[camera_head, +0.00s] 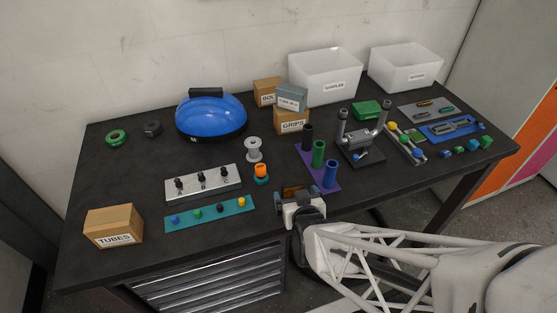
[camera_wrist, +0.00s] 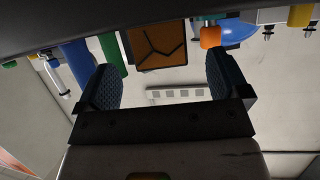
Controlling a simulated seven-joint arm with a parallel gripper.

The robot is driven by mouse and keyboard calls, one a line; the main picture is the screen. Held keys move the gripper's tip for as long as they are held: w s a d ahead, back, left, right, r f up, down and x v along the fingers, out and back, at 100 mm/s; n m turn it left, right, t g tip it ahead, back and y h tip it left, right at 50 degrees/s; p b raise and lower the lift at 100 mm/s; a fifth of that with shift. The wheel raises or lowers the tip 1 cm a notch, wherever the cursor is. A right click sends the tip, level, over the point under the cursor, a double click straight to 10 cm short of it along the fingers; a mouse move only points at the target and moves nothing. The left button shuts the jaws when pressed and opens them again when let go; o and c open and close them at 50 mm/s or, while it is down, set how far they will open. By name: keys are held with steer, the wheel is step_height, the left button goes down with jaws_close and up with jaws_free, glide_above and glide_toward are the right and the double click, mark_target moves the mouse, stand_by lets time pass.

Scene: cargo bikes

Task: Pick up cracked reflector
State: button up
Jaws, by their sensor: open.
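The cracked reflector (camera_wrist: 158,47) is an orange-brown square with dark crack lines and a dark rim. In the wrist view it lies ahead of my gripper (camera_wrist: 161,75), between the lines of the two fingers. In the head view the reflector (camera_head: 292,190) shows as a small brown patch near the table's front edge, partly hidden behind my gripper (camera_head: 301,202). My gripper is open and empty, with its blue-grey finger pads apart on either side. I cannot tell the exact gap between the fingers and the reflector.
A purple rack (camera_head: 318,170) with black, green and blue tubes stands close to the right. An orange-and-teal piece (camera_head: 261,175) and a white spool (camera_head: 254,150) stand to the left. A teal strip (camera_head: 208,213) lies farther left. The table's front edge is near my gripper.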

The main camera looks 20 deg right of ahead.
mark_target(293, 190)
steer(key=shift+x, duration=2.2)
steer(key=c, duration=1)
steer(key=shift+r, duration=0.1)
steer(key=shift+r, duration=4.95)
